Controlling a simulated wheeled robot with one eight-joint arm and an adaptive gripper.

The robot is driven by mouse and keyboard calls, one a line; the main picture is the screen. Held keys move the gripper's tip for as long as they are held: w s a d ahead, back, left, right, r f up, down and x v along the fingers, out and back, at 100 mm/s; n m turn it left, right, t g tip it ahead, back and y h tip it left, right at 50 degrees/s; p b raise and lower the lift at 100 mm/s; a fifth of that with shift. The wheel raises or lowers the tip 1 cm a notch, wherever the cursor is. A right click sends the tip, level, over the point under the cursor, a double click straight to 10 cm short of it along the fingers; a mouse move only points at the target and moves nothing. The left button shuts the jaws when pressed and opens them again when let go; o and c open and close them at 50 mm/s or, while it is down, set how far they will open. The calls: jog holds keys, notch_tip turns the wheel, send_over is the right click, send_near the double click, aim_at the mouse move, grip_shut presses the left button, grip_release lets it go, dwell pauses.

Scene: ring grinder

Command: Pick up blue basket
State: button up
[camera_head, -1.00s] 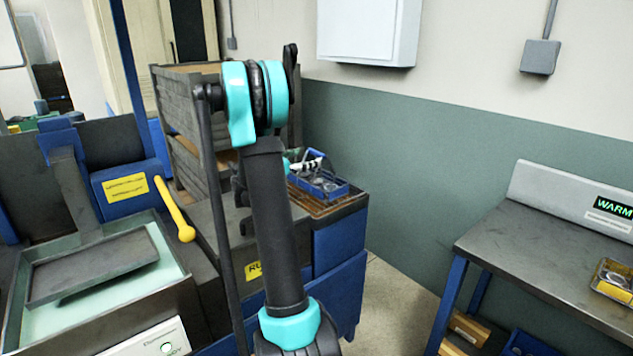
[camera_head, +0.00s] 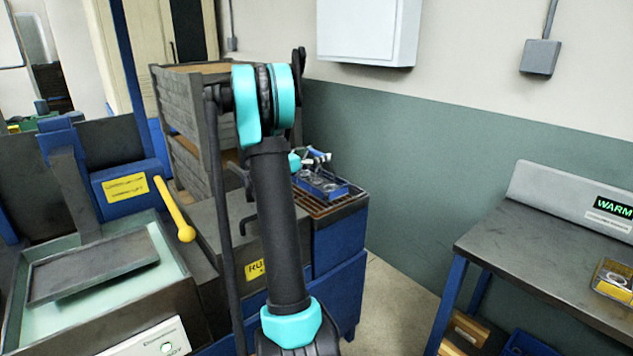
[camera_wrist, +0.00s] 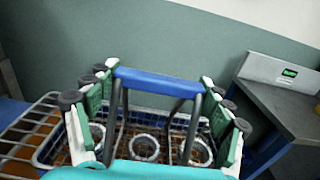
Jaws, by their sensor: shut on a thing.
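The blue basket (camera_head: 322,189) is at the back of the blue cabinet, over a brown grate, in the head view. It holds several metal rings. In the wrist view, its blue handle (camera_wrist: 158,83) stands upright between the fingers of my gripper (camera_wrist: 160,90), and its mesh body (camera_wrist: 45,153) is below. My gripper also shows in the head view (camera_head: 317,156), small, above the basket. It is shut on the handle. I cannot tell whether the basket's bottom touches the grate.
The brown grate (camera_head: 345,206) lies under and around the basket. Grey stacked crates (camera_head: 180,110) stand to the left. A bench with a WARM display (camera_head: 555,250) stands at right, with a small yellow tray (camera_head: 614,280) on it. Open floor lies between bench and cabinet.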

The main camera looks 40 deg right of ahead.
jog(key=c, duration=0.6)
jog(key=shift+r, duration=0.15)
